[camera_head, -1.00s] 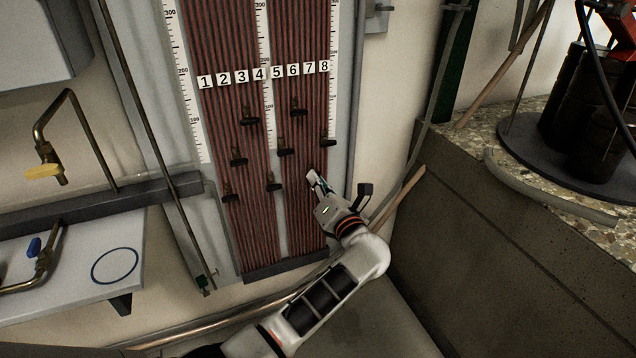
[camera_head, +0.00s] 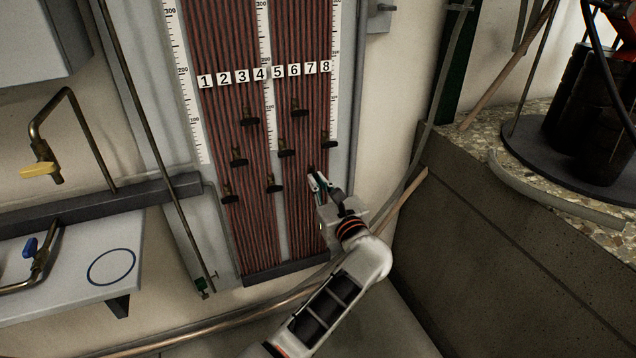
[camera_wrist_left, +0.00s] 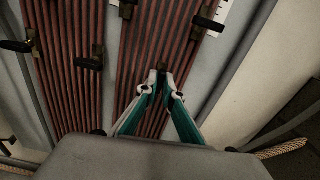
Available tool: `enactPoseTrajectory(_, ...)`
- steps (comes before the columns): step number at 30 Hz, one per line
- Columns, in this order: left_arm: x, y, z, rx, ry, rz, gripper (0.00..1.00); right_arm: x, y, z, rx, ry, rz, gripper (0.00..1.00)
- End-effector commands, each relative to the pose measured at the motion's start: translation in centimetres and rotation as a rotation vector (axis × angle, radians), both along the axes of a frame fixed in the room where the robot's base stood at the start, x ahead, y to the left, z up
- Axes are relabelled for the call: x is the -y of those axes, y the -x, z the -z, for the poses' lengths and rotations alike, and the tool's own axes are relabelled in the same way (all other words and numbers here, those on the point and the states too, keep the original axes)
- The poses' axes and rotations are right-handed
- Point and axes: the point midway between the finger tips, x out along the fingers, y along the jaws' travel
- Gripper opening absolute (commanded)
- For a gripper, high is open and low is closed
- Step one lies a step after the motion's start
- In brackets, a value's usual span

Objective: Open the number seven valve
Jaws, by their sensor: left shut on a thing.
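The gauge panel carries a row of number plates, with the number seven plate (camera_head: 310,68) near its right end. Below it, the number seven valve (camera_head: 311,170) is mostly hidden by my left gripper (camera_head: 319,181). In the left wrist view, the gripper's tips (camera_wrist_left: 167,82) close in on the small dark valve (camera_wrist_left: 162,71) against the red-brown tubes. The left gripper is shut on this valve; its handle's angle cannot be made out. My right gripper is not in view.
Other black-handled valves sit close by: number eight (camera_head: 329,144) up and right, number five (camera_head: 286,152) up and left, number four (camera_head: 273,187) left. A concrete tank wall (camera_head: 490,230) stands right of my arm.

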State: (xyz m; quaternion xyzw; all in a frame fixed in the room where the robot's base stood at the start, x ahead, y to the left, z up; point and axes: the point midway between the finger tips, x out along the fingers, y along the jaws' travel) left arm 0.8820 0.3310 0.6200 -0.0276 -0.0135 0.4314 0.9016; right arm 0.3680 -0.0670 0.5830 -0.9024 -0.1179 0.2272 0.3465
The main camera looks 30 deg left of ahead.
Motion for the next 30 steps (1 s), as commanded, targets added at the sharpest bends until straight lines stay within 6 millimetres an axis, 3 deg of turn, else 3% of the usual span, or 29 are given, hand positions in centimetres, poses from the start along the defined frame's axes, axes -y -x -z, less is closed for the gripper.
enactPoseTrajectory(30,0.02,0.00,0.02,0.048,0.041,-0.001,0.00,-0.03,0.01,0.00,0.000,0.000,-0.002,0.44)
